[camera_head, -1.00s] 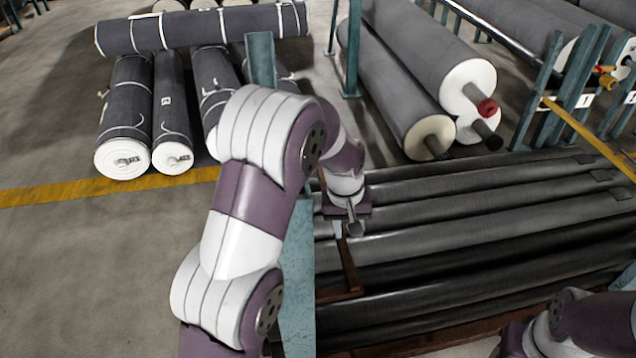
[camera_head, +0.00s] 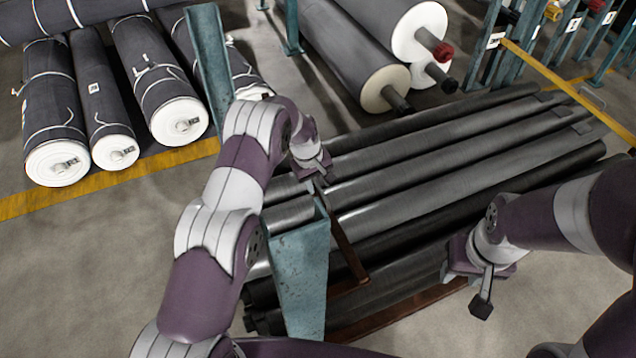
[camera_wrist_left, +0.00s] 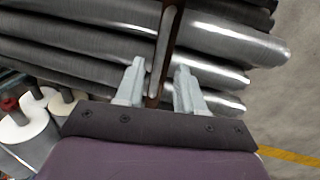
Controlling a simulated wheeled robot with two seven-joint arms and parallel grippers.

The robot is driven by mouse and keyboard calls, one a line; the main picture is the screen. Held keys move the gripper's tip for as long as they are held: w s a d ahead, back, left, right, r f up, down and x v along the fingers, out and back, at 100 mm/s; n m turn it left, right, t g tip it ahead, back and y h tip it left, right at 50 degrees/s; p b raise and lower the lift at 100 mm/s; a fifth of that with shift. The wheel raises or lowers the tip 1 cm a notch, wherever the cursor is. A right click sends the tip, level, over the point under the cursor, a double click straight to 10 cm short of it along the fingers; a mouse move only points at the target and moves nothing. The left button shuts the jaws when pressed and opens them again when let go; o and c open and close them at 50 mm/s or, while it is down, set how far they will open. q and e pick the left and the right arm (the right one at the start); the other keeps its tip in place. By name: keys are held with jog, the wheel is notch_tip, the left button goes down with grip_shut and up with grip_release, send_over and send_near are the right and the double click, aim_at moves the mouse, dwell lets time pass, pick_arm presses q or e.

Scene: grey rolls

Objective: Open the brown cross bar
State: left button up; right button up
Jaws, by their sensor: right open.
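The brown cross bar (camera_head: 345,238) is a thin bar lying slantwise over the dark rolls, just right of a blue-green post. Its upper end is at my left gripper (camera_head: 318,183), whose fingertips are small in the head view. In the left wrist view the bar (camera_wrist_left: 168,40) runs down between the two grey fingers of my left gripper (camera_wrist_left: 157,82). The fingers stand apart with gaps on both sides of the bar. My right gripper (camera_head: 482,303) is open and empty in front of the rolls, apart from the bar.
Several long dark rolls (camera_head: 430,180) lie side by side behind the blue-green post (camera_head: 300,275). Wrapped rolls (camera_head: 160,90) lie at the back left, and large grey rolls (camera_head: 350,60) at the back. Floor is clear at front left.

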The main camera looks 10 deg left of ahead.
pick_arm(q)
jog(key=shift+d+f, duration=0.15)
jog(key=shift+f, duration=0.35)
jog(key=shift+d+f, duration=0.15)
jog(key=shift+f, duration=0.35)
grip_shut()
jog(key=shift+w, duration=0.1)
